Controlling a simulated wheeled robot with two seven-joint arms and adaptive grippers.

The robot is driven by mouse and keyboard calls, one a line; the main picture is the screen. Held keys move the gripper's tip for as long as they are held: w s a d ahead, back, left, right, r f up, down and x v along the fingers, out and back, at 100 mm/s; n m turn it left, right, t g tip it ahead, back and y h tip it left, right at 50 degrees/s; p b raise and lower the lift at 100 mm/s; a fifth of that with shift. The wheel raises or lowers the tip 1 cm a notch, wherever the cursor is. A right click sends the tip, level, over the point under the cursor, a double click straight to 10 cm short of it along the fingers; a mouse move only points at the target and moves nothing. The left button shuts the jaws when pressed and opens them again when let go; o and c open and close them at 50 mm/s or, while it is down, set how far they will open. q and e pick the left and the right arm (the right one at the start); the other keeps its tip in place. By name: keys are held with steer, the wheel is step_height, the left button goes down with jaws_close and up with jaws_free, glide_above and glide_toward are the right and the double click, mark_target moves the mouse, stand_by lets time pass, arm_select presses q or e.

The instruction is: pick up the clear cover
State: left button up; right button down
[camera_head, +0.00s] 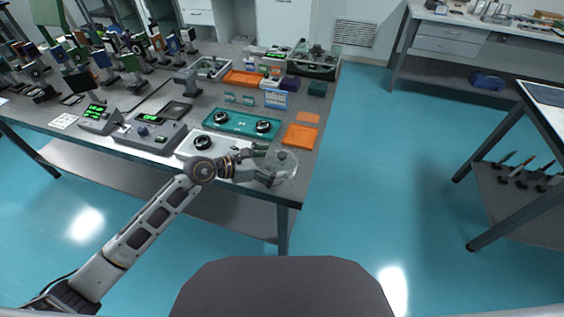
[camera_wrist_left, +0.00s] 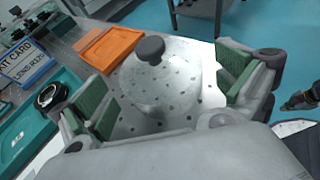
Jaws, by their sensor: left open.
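The clear cover (camera_head: 283,168) is a see-through dome with a dark round knob on top, near the right front corner of the table. It also shows in the left wrist view (camera_wrist_left: 160,92), with the table's holes visible through it. My left gripper (camera_head: 270,164) is open, with its fingers on two sides of the cover. In the left wrist view the green finger pads stand apart to the left and right of the cover and its knob. Whether a pad touches the dome is hard to tell.
Orange trays (camera_head: 299,137) lie just behind the cover. A teal tray (camera_head: 242,124) with round black-rimmed parts and a white plate (camera_head: 187,148) lie to the left. The table's right edge is close to the cover, with open blue floor (camera_head: 375,170) beyond.

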mark_target(277, 162)
arm_select(q)
steer(key=shift+w+d+f, duration=0.2)
steer(key=shift+w+d, duration=0.15)
steer(key=shift+d, duration=0.25)
steer(key=shift+x, duration=1)
steer(key=shift+w+d+f, duration=0.25)
steer(key=shift+d, duration=0.05)
arm_select(e)
steer(key=shift+s+a, duration=0.15)
steer(key=shift+s, duration=0.1)
